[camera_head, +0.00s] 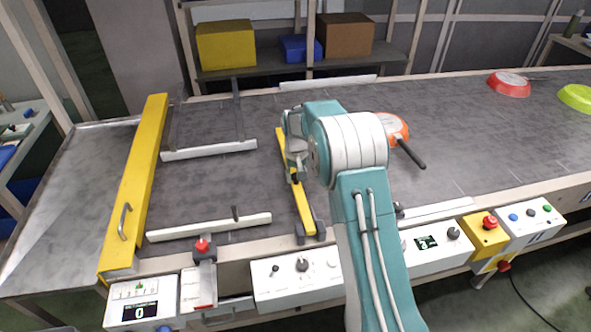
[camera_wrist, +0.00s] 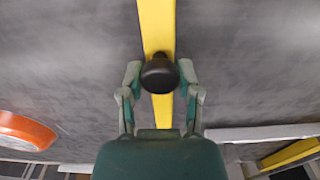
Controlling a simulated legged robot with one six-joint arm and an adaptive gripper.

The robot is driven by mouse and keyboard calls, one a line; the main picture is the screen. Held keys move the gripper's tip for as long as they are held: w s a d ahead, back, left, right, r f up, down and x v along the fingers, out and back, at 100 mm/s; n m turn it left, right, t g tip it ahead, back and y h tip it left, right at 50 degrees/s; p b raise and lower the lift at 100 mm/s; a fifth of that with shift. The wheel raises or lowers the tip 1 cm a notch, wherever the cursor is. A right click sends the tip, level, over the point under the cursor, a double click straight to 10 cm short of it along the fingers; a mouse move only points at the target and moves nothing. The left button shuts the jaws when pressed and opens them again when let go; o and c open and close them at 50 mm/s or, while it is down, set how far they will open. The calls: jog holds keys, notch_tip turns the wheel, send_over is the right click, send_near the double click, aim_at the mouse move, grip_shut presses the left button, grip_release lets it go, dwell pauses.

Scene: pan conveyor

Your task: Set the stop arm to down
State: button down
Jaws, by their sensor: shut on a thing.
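The stop arm (camera_head: 304,208) is a yellow bar reaching across the grey belt, with a dark bracket at its near end. It appears low over the belt; I cannot tell whether it touches it. In the wrist view the yellow bar (camera_wrist: 157,25) runs up the middle, with a round black knob (camera_wrist: 160,73) on it. My gripper (camera_wrist: 160,74) is shut on this knob, one finger on each side. In the head view my gripper (camera_head: 296,172) is over the middle of the bar, and my arm hides part of the belt behind it.
An orange pan (camera_head: 396,127) with a dark handle lies right of the stop arm. A red pan (camera_head: 509,84) and a green pan (camera_head: 577,97) are farther right. A yellow beam (camera_head: 137,185) spans the left end. White guide rails (camera_head: 209,227) and control boxes (camera_head: 296,279) line the front.

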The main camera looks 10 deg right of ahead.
jog(key=shift+w+f, duration=0.15)
jog(key=shift+f, duration=0.1)
jog(key=shift+c, duration=1.5)
grip_release()
jog(key=shift+f, duration=0.1)
jog(key=shift+a, duration=0.1)
jog(key=shift+r, duration=0.2)
notch_tip(320, 180, up, 12)
jog(key=shift+w+f, duration=0.15)
jog(key=shift+f, duration=0.05)
